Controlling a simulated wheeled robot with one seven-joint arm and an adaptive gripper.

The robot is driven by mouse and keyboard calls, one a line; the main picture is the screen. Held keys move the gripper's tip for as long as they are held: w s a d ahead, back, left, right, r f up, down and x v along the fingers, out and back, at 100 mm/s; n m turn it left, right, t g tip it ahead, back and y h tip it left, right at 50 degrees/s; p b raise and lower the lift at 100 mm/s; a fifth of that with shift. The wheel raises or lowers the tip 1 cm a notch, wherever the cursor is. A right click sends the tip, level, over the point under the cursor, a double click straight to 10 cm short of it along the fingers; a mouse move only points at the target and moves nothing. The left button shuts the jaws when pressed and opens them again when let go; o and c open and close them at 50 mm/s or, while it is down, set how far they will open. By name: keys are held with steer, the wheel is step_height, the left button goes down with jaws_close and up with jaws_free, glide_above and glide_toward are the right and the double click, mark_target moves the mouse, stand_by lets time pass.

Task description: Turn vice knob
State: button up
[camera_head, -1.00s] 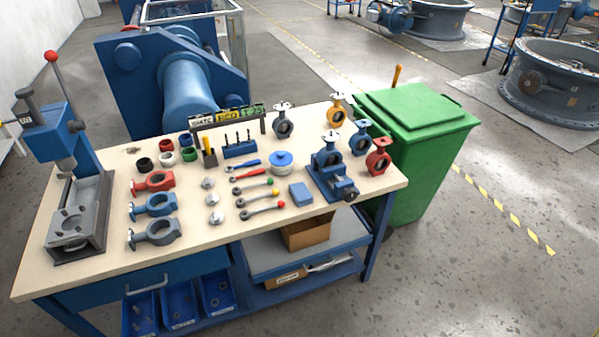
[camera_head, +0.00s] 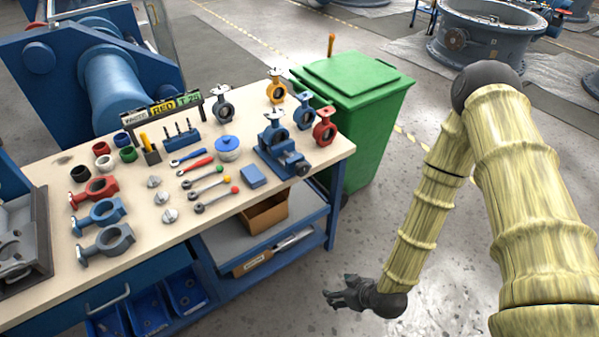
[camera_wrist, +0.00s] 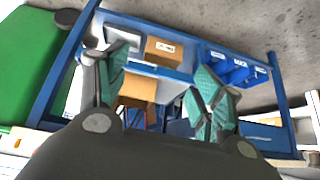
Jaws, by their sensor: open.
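The blue vice (camera_head: 279,155) is fixed at the right end of the workbench (camera_head: 310,161), in the head view. A valve body (camera_head: 273,134) stands in it. Its dark knob (camera_head: 301,167) is at the vice's front right, toward the bench edge. My gripper (camera_head: 328,297) is low in front of the bench, below the tabletop and well apart from the vice. In the wrist view my gripper (camera_wrist: 150,95) has its two teal-padded fingers spread, with nothing between them. The vice cannot be made out in the wrist view.
A green bin (camera_head: 355,90) stands right of the bench. Valve bodies, including a red one (camera_head: 324,127), surround the vice's back and right. A blue block (camera_head: 253,177) lies left of it. The lower shelf (camera_head: 222,250) holds a cardboard box (camera_head: 264,212).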

steer(key=w+a+r+n+t+y, duration=0.2)
steer(key=w+r+n, duration=0.15)
steer(key=w, duration=0.35)
steer(key=w+a+r+n+t+y, duration=0.1)
steer(key=w+a+r+n+t, duration=0.2)
steer(key=w, duration=0.5)
steer(key=n+t+y, duration=0.3)
steer(key=n+t, duration=0.1)
steer(key=n, duration=0.1)
glide_toward(304, 172)
steer(key=shift+m, duration=0.25)
steer(key=p+x, duration=0.2)
steer(key=x, duration=0.8)
steer(key=shift+w, duration=0.25)
steer(key=c, duration=1)
